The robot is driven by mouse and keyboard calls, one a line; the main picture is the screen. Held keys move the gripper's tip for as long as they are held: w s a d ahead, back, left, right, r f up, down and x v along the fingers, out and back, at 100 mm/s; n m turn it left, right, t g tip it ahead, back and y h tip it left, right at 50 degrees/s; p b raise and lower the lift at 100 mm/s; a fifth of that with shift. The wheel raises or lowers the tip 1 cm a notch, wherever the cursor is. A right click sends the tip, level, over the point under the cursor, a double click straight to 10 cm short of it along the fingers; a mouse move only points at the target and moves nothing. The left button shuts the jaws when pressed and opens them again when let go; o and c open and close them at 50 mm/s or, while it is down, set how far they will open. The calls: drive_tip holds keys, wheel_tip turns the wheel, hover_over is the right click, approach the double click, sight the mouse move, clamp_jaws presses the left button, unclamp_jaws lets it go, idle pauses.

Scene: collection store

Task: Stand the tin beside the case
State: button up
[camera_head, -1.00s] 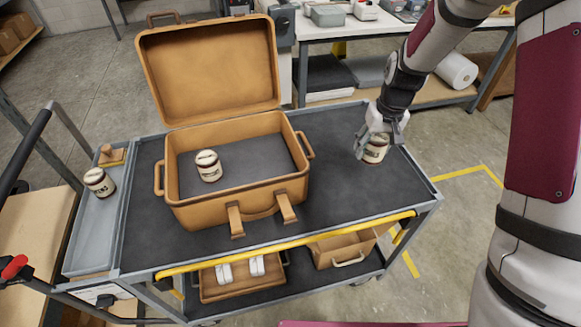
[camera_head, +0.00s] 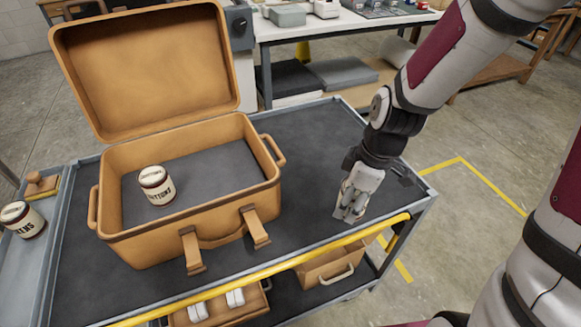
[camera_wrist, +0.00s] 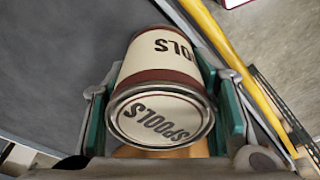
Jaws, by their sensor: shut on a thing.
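The tin lettered SPOOLS (camera_wrist: 158,75), cream with dark red bands and a metal rim, fills the middle of the wrist view, its lid towards the camera. My gripper (camera_wrist: 165,105) is shut on it, with green pads on both sides. In the head view my gripper (camera_head: 350,205) is low over the cart's right part, near the front rail, apart from the case. There the gripper mostly hides the tin, and I cannot tell whether it touches the cart top. The open tan case (camera_head: 150,242) stands on the cart to the left, lid up.
A tin lettered BUTTONS (camera_head: 157,186) stands inside the case. Another tin (camera_head: 22,221) and a wooden-handled thing (camera_head: 40,184) are in the grey side tray (camera_head: 50,245). A yellow rail (camera_head: 285,264) edges the cart top (camera_head: 310,150), which is clear between case and gripper.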

hover_over(336, 172)
drive_tip(key=shift+d+f+b, duration=0.3)
drive_tip(key=shift+f+b, duration=0.1)
drive_tip(key=shift+f, duration=2.05)
drive_tip(key=shift+f, duration=0.1)
drive_tip(key=o, duration=1.5)
drive_tip(key=shift+f, duration=0.1)
drive_tip(key=shift+c, duration=0.2)
